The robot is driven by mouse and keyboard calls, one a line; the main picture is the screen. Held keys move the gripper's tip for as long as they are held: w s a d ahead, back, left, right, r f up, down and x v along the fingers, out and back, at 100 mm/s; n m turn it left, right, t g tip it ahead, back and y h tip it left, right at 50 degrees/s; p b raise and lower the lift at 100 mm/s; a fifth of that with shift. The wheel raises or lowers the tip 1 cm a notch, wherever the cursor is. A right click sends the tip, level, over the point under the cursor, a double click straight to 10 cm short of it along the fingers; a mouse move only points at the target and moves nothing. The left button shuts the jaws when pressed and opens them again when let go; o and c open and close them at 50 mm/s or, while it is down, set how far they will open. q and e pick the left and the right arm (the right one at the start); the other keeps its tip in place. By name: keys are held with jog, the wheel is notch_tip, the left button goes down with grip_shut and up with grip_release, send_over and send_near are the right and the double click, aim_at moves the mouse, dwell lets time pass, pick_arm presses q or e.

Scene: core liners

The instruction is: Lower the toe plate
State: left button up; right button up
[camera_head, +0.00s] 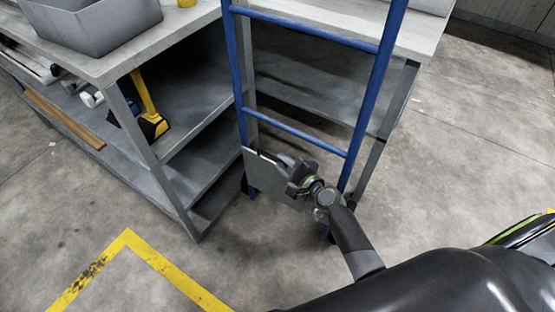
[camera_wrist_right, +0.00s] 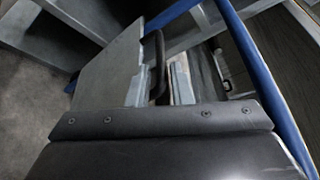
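A blue hand truck (camera_head: 362,120) stands upright against the front of the grey workbench. Its grey toe plate (camera_head: 262,180) is folded up against the lower frame, below the lowest blue crossbar. In the right wrist view the toe plate (camera_wrist_right: 112,68) is a flat grey panel at the upper left, with a blue rail on the right. My right gripper (camera_head: 293,172) is at the plate's upper right part, and its body covers that part. Its fingers are dark and small, so I cannot tell whether they are closed on the plate. My left gripper is not in view.
The workbench (camera_head: 120,58) has open shelves, with a yellow and black tool (camera_head: 150,118) on one. A grey bin (camera_head: 90,22) sits on top. Yellow floor tape (camera_head: 128,240) lies at the lower left. The concrete floor in front of the hand truck is clear.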

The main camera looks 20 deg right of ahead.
aim_at(278, 159)
jog(key=shift+x, duration=1.6)
grip_shut()
